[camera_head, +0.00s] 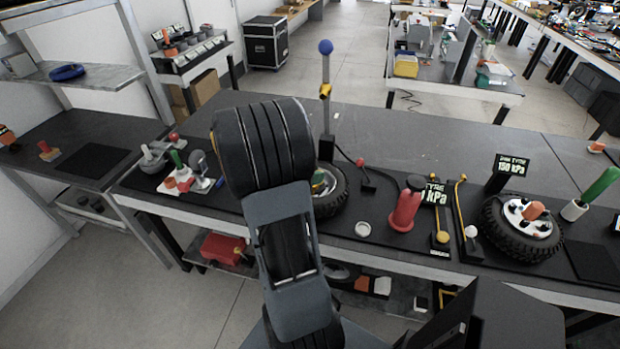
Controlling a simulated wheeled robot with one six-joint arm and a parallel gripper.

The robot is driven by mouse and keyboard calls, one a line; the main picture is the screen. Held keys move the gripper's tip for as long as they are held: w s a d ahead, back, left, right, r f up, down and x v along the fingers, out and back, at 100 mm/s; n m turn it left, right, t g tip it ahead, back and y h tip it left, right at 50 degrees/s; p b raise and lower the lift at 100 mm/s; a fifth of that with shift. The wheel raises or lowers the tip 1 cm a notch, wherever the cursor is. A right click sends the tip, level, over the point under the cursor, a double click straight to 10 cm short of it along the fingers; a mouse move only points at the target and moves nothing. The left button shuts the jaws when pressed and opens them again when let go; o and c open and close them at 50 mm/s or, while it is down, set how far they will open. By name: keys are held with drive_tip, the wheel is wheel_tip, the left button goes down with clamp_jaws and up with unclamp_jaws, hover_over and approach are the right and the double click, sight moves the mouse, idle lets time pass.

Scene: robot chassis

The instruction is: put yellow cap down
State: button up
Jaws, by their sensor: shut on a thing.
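My arm rises from the bottom centre, and its wide black ribbed part hides what is behind it. My gripper is not visible; it is hidden behind the arm. No loose yellow cap can be made out for sure. A small yellow and green part (319,181) shows at the hub of the left wheel (336,196), just right of my arm, partly covered by it. Another yellow piece (325,91) sits on the upright grey post (327,120) with a blue ball on top. A yellow knob (442,237) is on the bench further right.
The long dark workbench (420,140) has free room at its back. A red cone-shaped tool (406,207), a white ring (363,229), pressure signs and a second wheel (521,227) stand along its front. A tray of coloured parts (185,182) is left of my arm.

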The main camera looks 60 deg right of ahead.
drive_tip(key=w+d+f, duration=0.2)
drive_tip(key=w+d+f+p, duration=0.1)
drive_tip(key=w+d+f, duration=0.1)
drive_tip(key=d+f, duration=0.1)
drive_tip(key=w+d+f+p, duration=0.1)
drive_tip(key=w+d+f, duration=0.1)
drive_tip(key=d+f, duration=0.1)
drive_tip(key=shift+w, duration=0.25)
wheel_tip(320, 180, down, 3)
drive_tip(key=shift+w+d+r+p, duration=0.15)
drive_tip(key=shift+p, duration=0.4)
drive_tip(key=shift+f, duration=0.45)
drive_tip(key=shift+f+b, duration=0.25)
drive_tip(key=shift+b, duration=0.05)
drive_tip(key=o, duration=0.9)
drive_tip(key=shift+r, duration=0.1)
